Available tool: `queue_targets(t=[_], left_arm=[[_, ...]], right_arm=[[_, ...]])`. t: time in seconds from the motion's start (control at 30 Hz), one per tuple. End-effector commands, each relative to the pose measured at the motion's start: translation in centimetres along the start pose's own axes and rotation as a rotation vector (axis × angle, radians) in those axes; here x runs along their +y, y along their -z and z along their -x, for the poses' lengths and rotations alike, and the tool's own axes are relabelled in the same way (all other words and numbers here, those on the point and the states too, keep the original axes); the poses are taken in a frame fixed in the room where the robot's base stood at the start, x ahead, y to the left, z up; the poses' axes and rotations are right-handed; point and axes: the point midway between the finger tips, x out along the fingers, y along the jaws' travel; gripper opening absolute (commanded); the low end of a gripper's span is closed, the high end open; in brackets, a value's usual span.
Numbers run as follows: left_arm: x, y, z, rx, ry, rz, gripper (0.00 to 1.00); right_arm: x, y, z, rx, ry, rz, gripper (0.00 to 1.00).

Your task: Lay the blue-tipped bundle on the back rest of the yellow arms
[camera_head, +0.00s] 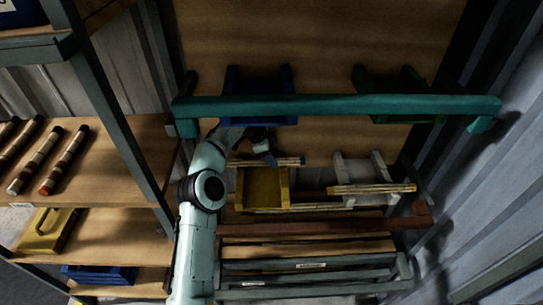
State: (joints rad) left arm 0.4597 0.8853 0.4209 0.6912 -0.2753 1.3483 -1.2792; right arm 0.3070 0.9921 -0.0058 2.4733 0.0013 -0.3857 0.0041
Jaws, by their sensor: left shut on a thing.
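The blue-tipped bundle (290,161) is a thin tan bundle with a blue end at its right. It lies crosswise at the back of the yellow arms (264,187). My left gripper (266,154) is shut on it from behind, near its middle, and partly hides it. I cannot tell whether the bundle touches the back rest or is slightly above it. My right gripper is not in view.
A teal bar (340,107) crosses in front of blue arms (259,82) and green arms (400,84). Another bundle (372,189) rests across pale arms (357,168) at right. A side shelf (110,190) with dark-banded rods (64,160) stands at left.

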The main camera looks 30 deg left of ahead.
Motion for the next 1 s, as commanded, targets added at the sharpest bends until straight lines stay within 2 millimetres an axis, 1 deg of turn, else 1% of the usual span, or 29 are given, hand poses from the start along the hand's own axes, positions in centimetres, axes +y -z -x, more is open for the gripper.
queue_targets(t=[0.2, 0.23, 0.27, 0.3, 0.6, 0.67, 0.77, 0.8, 0.87, 1.0], left_arm=[[0.0, -0.1, -0.2, 0.000, 0.000, 0.000, 0.00], [0.0, 0.0, -0.1, 0.001, 0.000, 0.000, 0.43], [0.0, 0.0, -0.1, 0.001, 0.000, 0.000, 0.53], [0.0, 0.0, -0.1, 0.001, 0.000, 0.000, 0.59], [0.0, 0.0, 0.0, 0.001, 0.001, 0.000, 0.59], [0.0, 0.0, 0.4, 0.001, 0.001, 0.000, 0.59], [0.0, -0.1, 1.6, 0.001, 0.004, 0.001, 0.59], [0.0, -1.1, 1.8, -0.001, 0.002, 0.003, 0.59], [0.0, -2.4, 2.2, -0.002, 0.001, 0.005, 0.59], [0.0, -5.4, 3.5, -0.001, 0.001, 0.006, 0.59]], right_arm=[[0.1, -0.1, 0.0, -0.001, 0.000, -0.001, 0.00], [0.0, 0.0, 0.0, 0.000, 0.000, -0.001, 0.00], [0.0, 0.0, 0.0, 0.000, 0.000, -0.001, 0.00], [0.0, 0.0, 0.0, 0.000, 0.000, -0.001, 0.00], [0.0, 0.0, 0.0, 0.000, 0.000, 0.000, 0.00], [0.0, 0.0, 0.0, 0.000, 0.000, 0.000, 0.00], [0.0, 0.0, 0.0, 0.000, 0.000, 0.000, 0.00], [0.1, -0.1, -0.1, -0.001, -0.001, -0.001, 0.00], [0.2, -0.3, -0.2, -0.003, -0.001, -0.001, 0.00], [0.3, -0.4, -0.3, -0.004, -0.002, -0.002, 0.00]])
